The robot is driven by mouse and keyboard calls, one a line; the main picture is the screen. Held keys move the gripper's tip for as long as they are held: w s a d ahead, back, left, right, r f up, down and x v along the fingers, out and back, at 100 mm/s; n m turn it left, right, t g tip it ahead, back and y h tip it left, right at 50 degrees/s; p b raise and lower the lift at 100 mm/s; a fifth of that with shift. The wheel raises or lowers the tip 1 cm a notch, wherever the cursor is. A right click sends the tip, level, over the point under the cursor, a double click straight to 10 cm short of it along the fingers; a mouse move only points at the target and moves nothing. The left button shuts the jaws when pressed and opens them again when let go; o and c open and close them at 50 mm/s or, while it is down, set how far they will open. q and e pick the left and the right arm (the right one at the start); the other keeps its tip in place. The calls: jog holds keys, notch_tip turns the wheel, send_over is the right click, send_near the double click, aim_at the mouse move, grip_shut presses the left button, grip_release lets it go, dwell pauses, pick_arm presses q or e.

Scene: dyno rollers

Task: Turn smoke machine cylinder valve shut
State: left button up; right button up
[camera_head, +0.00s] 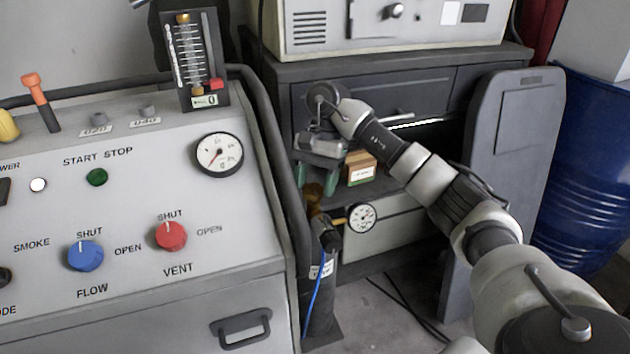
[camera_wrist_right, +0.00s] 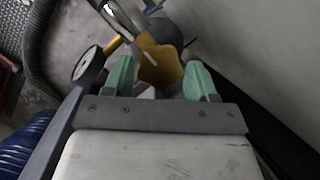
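The smoke machine cylinder (camera_head: 321,295) stands upright on the floor beside the grey console, with a blue hose along it. Its brass-yellow valve knob (camera_head: 313,194) is at the top, partly hidden below my right gripper. My right gripper (camera_head: 316,183) has green fingers spread apart and points down at the knob. In the right wrist view the knob (camera_wrist_right: 160,68) shows between and just past the open fingertips (camera_wrist_right: 159,72); I cannot tell whether they touch it. A round gauge (camera_head: 362,216) sits right of the valve, also in the wrist view (camera_wrist_right: 89,65). My left gripper is not in view.
The console (camera_head: 130,290) with blue flow knob (camera_head: 86,256) and red vent knob (camera_head: 171,236) is close on the left. A black rail (camera_head: 272,135) runs beside the valve. A dark cabinet (camera_head: 420,95) and small box (camera_head: 360,168) stand behind. A blue drum (camera_head: 590,170) is right.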

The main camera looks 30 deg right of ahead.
jog(key=c, duration=0.4)
jog(key=shift+c, duration=0.2)
